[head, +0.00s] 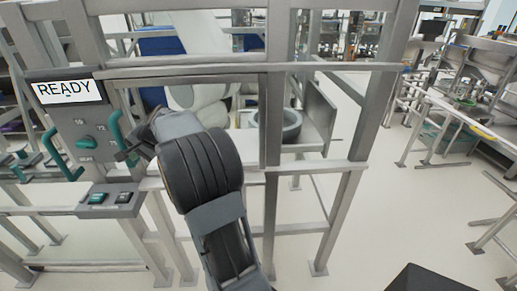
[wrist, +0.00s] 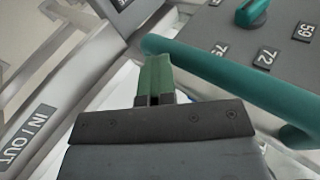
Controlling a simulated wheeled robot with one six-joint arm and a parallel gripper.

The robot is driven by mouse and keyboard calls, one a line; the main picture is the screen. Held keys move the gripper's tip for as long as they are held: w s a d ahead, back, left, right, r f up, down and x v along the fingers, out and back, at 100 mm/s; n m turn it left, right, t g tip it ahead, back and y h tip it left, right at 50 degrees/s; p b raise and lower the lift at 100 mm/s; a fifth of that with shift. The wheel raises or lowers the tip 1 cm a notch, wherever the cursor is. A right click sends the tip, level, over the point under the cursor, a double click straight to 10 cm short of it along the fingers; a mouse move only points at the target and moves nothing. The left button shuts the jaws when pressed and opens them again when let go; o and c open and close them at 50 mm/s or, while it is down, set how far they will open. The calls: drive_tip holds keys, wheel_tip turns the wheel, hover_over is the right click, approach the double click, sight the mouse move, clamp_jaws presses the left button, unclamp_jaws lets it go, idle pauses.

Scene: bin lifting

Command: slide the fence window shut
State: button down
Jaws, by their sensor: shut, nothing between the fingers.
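The fence (head: 274,100) stands in front of me with grey posts and rails. Its opening between the upper rail (head: 230,70) and lower rail (head: 325,166) shows the space behind; I cannot make out a separate window pane. A grey panel (head: 75,118) at the left has a teal handle on each side. My gripper (head: 128,152) is shut and empty beside the right handle (head: 117,130). In the wrist view the shut fingers (wrist: 155,75) are close to one end of the teal handle (wrist: 225,72); I cannot tell whether they touch it.
A READY sign (head: 68,91) and a teal dial (head: 88,143) are on the panel. A switch box (head: 108,200) sits below it. A round dark-rimmed tub (head: 277,126) stands behind the fence. Workbenches (head: 480,120) are at the right, with clear floor (head: 400,215) before them.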

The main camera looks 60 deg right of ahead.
drive_tip(key=shift+a, duration=0.1)
idle(0.3)
drive_tip(key=f+b+v, duration=0.1)
drive_tip(key=v, duration=0.5)
drive_tip(key=s+d+f+b+v, duration=0.1)
drive_tip(key=v, duration=0.6)
drive_tip(key=shift+s, duration=0.35)
drive_tip(key=s+a+f+n+g+h, duration=0.1)
drive_tip(key=s+f+n+g, duration=0.15)
drive_tip(key=s+f, duration=0.4)
drive_tip(key=s+a+f+n+g+h, duration=0.1)
drive_tip(key=s+a+f+n, duration=0.3)
drive_tip(key=a, duration=0.5)
drive_tip(key=s+a+f+n+g+h, duration=0.1)
drive_tip(key=s+a+f+n, duration=0.4)
drive_tip(key=a, duration=0.4)
drive_tip(key=shift+s+a+n+h, duration=0.3)
drive_tip(key=shift+s+n, duration=0.55)
drive_tip(key=shift+s, duration=0.3)
